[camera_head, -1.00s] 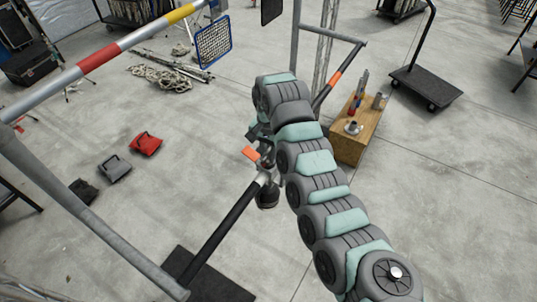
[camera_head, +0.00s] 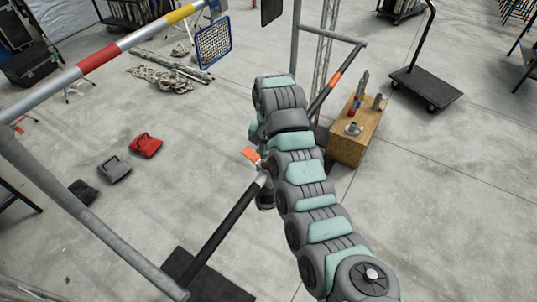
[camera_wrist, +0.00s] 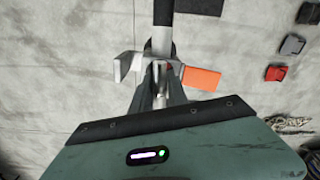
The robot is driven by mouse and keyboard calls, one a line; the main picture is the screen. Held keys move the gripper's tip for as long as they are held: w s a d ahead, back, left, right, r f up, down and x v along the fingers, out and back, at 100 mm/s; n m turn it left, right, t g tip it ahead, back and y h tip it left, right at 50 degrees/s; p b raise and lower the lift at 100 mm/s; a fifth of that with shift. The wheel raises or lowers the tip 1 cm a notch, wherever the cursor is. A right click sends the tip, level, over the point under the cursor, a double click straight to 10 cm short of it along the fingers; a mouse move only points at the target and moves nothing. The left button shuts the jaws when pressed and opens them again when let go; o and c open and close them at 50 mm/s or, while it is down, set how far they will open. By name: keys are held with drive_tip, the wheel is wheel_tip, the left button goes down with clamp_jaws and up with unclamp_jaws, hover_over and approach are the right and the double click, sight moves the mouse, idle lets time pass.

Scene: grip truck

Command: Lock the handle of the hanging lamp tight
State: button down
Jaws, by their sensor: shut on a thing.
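The hanging lamp (camera_head: 265,200) shows as a dark shape below the bar (camera_head: 226,219) in the head view, mostly hidden by my arm. Its silver clamp (camera_wrist: 127,65) sits around the bar in the wrist view. An orange flat piece (camera_wrist: 201,77) sticks out to the right of the clamp, and it also shows in the head view (camera_head: 251,154). My gripper (camera_wrist: 160,72) is at the clamp, its fingers close together on what seems to be the clamp's handle. The handle itself is mostly hidden between the fingers.
A striped pipe frame (camera_head: 105,54) crosses the upper left. A wooden crate (camera_head: 345,150) with small items stands right of my arm. Red (camera_head: 146,145) and grey (camera_head: 114,170) weights lie on the floor at left. A black platform cart (camera_head: 427,87) stands at upper right.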

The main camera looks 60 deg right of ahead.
drive_tip(key=c, duration=1.3)
unclamp_jaws()
wheel_tip(320, 180, up, 11)
drive_tip(key=shift+s+f, duration=0.1)
drive_tip(key=shift+s, duration=0.1)
